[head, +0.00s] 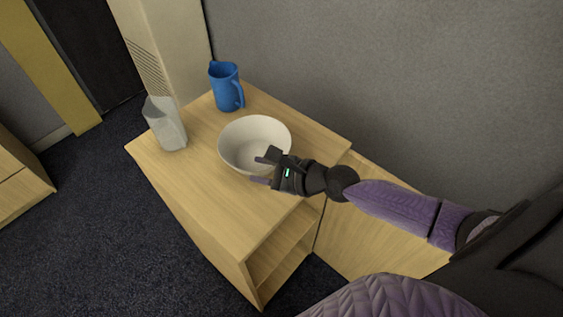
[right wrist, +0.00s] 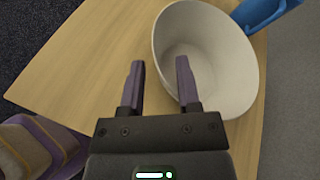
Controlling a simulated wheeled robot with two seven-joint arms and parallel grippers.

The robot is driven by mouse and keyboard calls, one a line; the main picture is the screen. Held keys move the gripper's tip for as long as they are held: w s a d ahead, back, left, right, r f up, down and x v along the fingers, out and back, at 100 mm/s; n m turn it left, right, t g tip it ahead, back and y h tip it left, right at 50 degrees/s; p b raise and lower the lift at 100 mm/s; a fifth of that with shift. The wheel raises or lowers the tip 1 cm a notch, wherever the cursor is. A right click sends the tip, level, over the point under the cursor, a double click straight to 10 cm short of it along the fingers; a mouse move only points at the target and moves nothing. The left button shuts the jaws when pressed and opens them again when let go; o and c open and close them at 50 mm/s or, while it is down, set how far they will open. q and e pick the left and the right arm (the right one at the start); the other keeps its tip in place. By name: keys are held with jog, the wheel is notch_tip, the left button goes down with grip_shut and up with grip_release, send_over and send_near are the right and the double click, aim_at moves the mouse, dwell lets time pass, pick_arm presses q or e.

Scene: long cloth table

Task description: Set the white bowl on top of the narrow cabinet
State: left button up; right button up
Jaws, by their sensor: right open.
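The white bowl (head: 240,133) stands upright on the wooden top of a cabinet with open shelves (head: 215,205). It looks empty. My right gripper (head: 264,168) is at the bowl's near right side, with its jaws apart. In the right wrist view, one finger of the gripper (right wrist: 159,66) overlaps the bowl (right wrist: 228,75) and the other is outside it, over the wood. I cannot tell whether a finger touches the bowl. I cannot tell whether this cabinet is the narrow one. My left gripper is not in view.
A blue pitcher (head: 226,88) stands behind the bowl, and a grey vase (head: 165,125) stands to its left near the edge. A lower wooden unit (head: 375,230) adjoins at the right, by the grey wall (head: 420,80). The top's front left part is clear.

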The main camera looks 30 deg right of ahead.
jog(key=b+v, duration=0.1)
jog(key=v, duration=0.6)
jog(key=shift+s, duration=0.15)
jog(key=shift+r, duration=0.1)
